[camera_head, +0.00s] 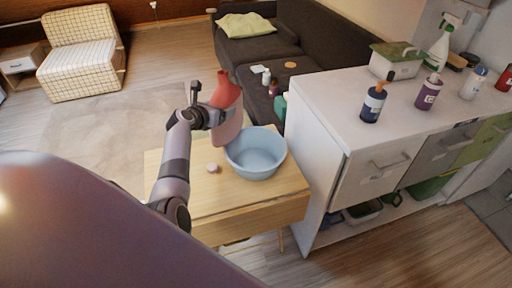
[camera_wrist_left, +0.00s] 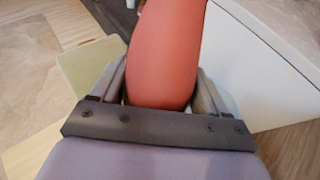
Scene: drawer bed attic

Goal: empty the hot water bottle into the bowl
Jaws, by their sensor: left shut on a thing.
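My left gripper (camera_head: 212,117) is shut on the hot water bottle (camera_head: 227,92), just left of the bowl. The bottle is red above and paler pink below, and looks roughly upright with its narrow neck at the top. In the left wrist view the red bottle (camera_wrist_left: 165,55) fills the space between the fingers of my left gripper (camera_wrist_left: 162,92). The light blue bowl (camera_head: 256,158) stands on a small wooden table, and its visible inside looks empty. The bottle's lower part overlaps the bowl's left rim in the picture; I cannot tell whether they touch. My right gripper is not in view.
A small pinkish round thing (camera_head: 212,168) lies on the wooden table (camera_head: 235,205) left of the bowl. A white counter (camera_head: 330,100) with several bottles stands close on the right. A dark sofa (camera_head: 310,45) is behind. Open floor lies to the left.

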